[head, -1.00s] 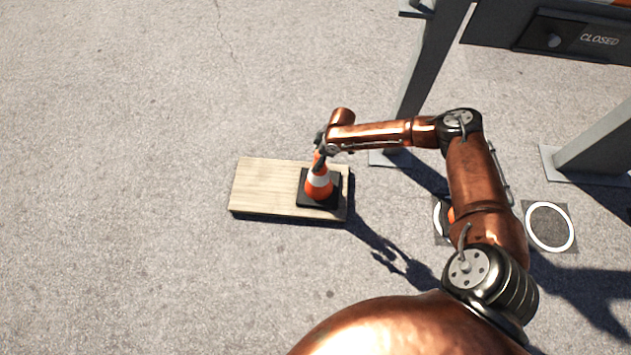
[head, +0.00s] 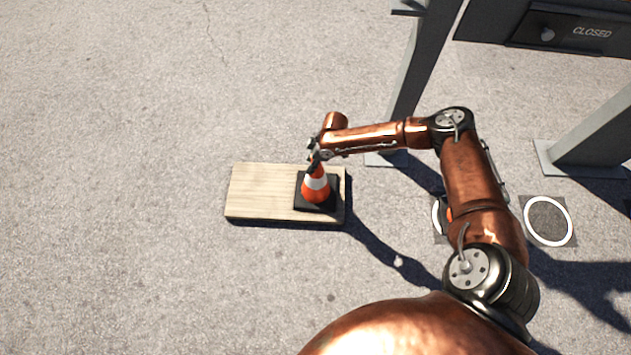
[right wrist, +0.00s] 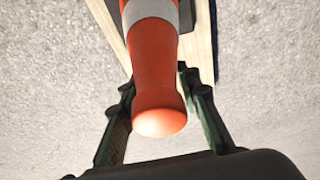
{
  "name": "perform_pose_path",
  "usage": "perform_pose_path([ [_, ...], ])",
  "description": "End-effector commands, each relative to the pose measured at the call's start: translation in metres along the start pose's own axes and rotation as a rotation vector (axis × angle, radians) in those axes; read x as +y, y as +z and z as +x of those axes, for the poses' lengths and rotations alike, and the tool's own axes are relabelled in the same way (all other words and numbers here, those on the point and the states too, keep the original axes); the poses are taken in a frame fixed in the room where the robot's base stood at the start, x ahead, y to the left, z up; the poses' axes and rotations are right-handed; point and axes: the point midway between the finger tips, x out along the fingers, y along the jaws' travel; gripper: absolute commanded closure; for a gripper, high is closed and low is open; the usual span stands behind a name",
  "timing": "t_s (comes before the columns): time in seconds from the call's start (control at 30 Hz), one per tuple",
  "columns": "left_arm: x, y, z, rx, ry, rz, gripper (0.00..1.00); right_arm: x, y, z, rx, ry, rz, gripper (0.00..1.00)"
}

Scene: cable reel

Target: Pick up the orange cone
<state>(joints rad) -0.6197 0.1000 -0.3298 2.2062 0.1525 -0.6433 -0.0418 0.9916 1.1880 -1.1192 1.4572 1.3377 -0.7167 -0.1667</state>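The orange cone (head: 316,189) has a white band and a black square base. It stands upright on a wooden board (head: 255,190), near the board's right end. My right gripper (head: 314,160) is at the cone's top. In the right wrist view, the cone's rounded orange top (right wrist: 158,105) lies between the two fingers of my right gripper (right wrist: 157,82). The fingertips reach past the tip and appear closed against the cone's neck, though contact is partly hidden. The cone's base appears to rest on the board. My left gripper is not in view.
A grey barrier frame with a "CLOSED" sign (head: 592,32) stands at the upper right, with legs on the ground. A flat square with a white ring (head: 548,221) lies to the right. The pavement left of the board is clear.

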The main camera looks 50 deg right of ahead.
Motion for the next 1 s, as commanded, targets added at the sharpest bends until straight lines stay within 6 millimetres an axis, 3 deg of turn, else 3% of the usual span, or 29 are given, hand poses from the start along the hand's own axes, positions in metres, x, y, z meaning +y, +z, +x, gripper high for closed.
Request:
perform_pose_path([
  [0.27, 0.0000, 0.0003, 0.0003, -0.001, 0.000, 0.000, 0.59, -0.0005, 0.0036, 0.0014, -0.006, -0.001, 0.001, 1.00],
  [1.0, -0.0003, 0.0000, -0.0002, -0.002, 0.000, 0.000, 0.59, -0.0006, 0.0050, 0.0011, -0.010, -0.001, 0.000, 1.00],
])
